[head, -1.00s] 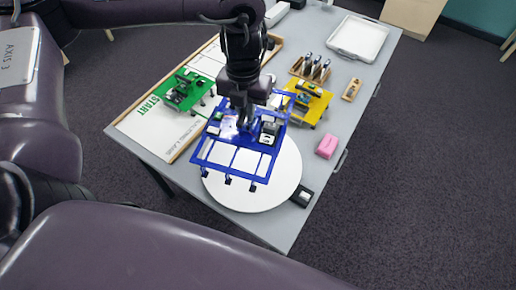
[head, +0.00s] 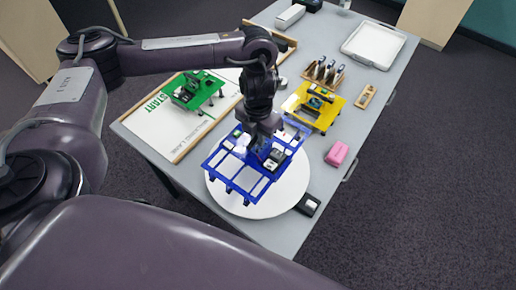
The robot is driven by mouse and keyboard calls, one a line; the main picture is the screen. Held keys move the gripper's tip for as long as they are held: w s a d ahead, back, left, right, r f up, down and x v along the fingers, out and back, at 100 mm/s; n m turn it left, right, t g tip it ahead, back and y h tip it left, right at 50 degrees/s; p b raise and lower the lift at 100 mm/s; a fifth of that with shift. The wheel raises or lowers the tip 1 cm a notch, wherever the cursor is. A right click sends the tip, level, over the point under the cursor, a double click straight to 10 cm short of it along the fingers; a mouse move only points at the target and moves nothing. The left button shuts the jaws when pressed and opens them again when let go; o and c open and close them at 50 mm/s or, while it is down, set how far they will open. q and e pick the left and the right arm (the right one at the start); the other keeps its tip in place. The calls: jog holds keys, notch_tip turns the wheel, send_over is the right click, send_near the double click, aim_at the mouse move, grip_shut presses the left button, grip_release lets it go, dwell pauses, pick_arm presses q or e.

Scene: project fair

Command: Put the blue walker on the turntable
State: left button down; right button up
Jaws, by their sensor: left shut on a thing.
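The blue walker (head: 238,176) is a flat blue frame with several short legs and small parts mounted on top. My left gripper (head: 261,148) is shut on it near its middle, from above. The walker is over the white round turntable (head: 287,193) and hides much of the disc's far and left part. The walker looks roughly level. I cannot tell whether its legs touch the disc. My right gripper is not in view.
A green walker (head: 194,90) stands on the START board (head: 160,125) at the left. A yellow walker (head: 318,106) stands close behind the turntable. A pink block (head: 337,153), a small black box (head: 308,205), a tool rack (head: 323,73) and a white tray (head: 373,44) are on the table.

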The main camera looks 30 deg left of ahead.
aim_at(258, 148)
pick_arm(q)
jog(key=shift+f+b, duration=0.7)
jog(key=shift+f, duration=2.05)
jog(key=c, duration=1.5)
grip_release()
jog(key=shift+f, duration=0.1)
jog(key=shift+o, duration=0.2)
jog(key=shift+r, duration=0.3)
notch_tip(258, 148, up, 10)
jog(key=shift+p, duration=1.25)
jog(key=shift+r, duration=0.85)
